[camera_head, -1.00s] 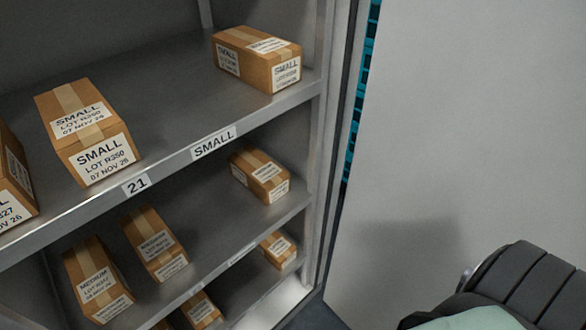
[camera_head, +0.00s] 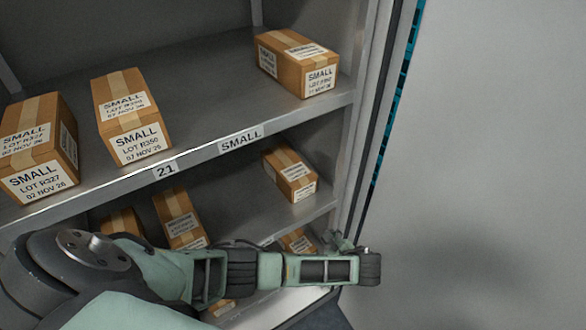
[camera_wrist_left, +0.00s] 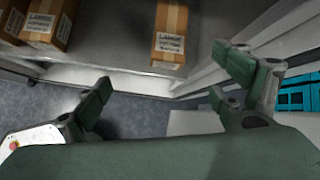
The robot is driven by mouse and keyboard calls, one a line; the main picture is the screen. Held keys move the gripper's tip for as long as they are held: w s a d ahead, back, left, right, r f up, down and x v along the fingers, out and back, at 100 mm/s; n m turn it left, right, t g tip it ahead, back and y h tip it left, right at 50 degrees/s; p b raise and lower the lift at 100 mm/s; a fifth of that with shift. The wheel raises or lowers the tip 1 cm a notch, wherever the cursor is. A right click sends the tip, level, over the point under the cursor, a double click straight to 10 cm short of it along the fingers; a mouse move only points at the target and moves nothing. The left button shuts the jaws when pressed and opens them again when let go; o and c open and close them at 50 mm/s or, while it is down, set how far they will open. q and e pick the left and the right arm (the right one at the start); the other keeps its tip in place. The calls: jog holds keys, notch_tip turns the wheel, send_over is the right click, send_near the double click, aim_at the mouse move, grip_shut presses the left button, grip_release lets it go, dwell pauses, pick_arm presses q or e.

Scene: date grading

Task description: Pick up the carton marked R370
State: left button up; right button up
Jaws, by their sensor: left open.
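No carton's label clearly reads R370. On the upper shelf (camera_head: 215,107), the right carton (camera_head: 297,66) is marked SMALL, its lot number too small to read surely. The middle carton (camera_head: 131,115) appears to read LOT R350, and the left carton (camera_head: 38,148) reads LOT R327. My left gripper (camera_head: 355,251) is in front of the rack's lower right part, below the upper shelf and apart from these cartons. In the left wrist view its fingers (camera_wrist_left: 165,86) are spread with nothing between them. My right gripper is not in view.
Lower shelves hold more cartons, such as one at right (camera_head: 290,174) and one marked MEDIUM (camera_head: 178,218), partly behind my arm. The wrist view shows cartons marked LARGE (camera_wrist_left: 170,35). The rack's right post (camera_head: 364,130) and a plain grey panel (camera_head: 490,130) bound the right side.

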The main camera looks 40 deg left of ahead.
aim_at(304, 181)
pick_arm(q)
jog(key=w+a+r+m+t+y, duration=0.1)
jog(key=w+r+m+y, duration=0.15)
jog(key=r, duration=0.65)
jog(key=w+a+r+m+t+y, duration=0.1)
jog(key=w+a+r+y, duration=0.15)
jog(key=r, duration=0.65)
jog(key=w+a+b, duration=0.1)
jog(key=a+b, duration=0.1)
jog(key=b, duration=0.1)
jog(key=w+a+b, duration=0.1)
jog(key=a+b, duration=0.2)
jog(key=b, duration=0.1)
jog(key=w+a+b, duration=0.1)
jog(key=a+b, duration=0.2)
jog(key=shift+w+a+f, duration=0.1)
jog(key=shift+w+a, duration=0.15)
jog(key=shift+w, duration=0.05)
jog(key=shift+w+a+r+b, duration=0.2)
jog(key=shift+a+b, duration=0.3)
jog(key=shift+b, duration=0.25)
jog(key=shift+a+b, duration=0.15)
jog(key=shift+b, duration=0.15)
jog(key=b+x, duration=0.1)
jog(key=x, duration=0.3)
jog(key=shift+w+a, duration=0.2)
jog(key=shift+a, duration=0.2)
jog(key=shift+w+a+f, duration=0.1)
jog(key=shift+a+f, duration=0.05)
jog(key=shift+a, duration=0.1)
